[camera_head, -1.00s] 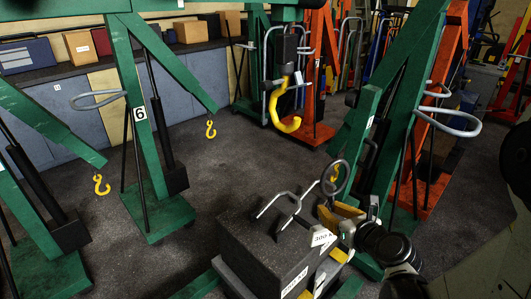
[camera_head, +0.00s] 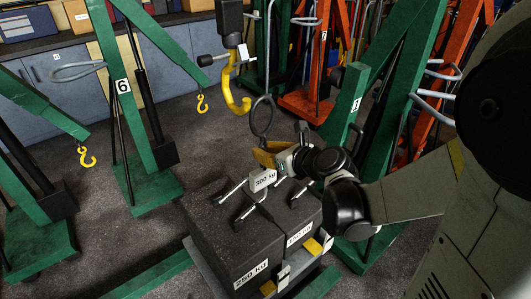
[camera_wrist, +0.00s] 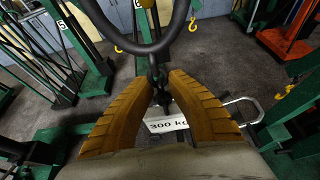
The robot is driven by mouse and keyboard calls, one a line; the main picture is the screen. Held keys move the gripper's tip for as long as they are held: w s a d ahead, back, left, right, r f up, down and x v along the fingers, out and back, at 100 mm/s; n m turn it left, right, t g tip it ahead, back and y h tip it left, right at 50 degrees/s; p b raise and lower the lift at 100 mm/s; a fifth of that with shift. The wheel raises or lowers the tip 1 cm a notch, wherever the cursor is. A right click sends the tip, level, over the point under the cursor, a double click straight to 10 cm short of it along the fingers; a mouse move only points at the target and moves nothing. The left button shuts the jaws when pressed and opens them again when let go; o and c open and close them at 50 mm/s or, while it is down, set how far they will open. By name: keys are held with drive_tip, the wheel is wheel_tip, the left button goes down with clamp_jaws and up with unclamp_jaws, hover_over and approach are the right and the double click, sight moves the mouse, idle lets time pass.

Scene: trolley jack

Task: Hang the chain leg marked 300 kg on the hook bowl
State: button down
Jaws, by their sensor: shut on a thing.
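The chain leg's dark ring (camera_head: 261,133) stands upright above my gripper (camera_head: 264,157). My gripper's yellow-brown fingers are shut on the chain just below the ring. The white tag marked 300 kg (camera_head: 263,180) hangs below the fingers. In the wrist view, the ring (camera_wrist: 130,44) arches ahead of the fingertips (camera_wrist: 160,80), and the tag (camera_wrist: 166,124) shows between and below them. The large yellow hook (camera_head: 234,98) hangs from a black block at the top. The ring appears just right of the hook's bowl and a little lower, apart from it; depth is hard to tell.
Dark weight blocks marked 250 kg (camera_head: 235,240) and apparently 150 kg (camera_head: 302,215), with metal handles, stand below my gripper. Green jack frames flank them, one numbered 6 (camera_head: 122,86) with a small yellow hook (camera_head: 202,104). Orange frames (camera_head: 310,103) stand behind.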

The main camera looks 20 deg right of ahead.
drive_tip(key=b+x, duration=0.5)
drive_tip(key=x, duration=0.9)
drive_tip(key=shift+f, duration=0.4)
idle(1.1)
idle(0.7)
drive_tip(key=c, duration=1.3)
unclamp_jaws()
drive_tip(key=shift+c, duration=0.2)
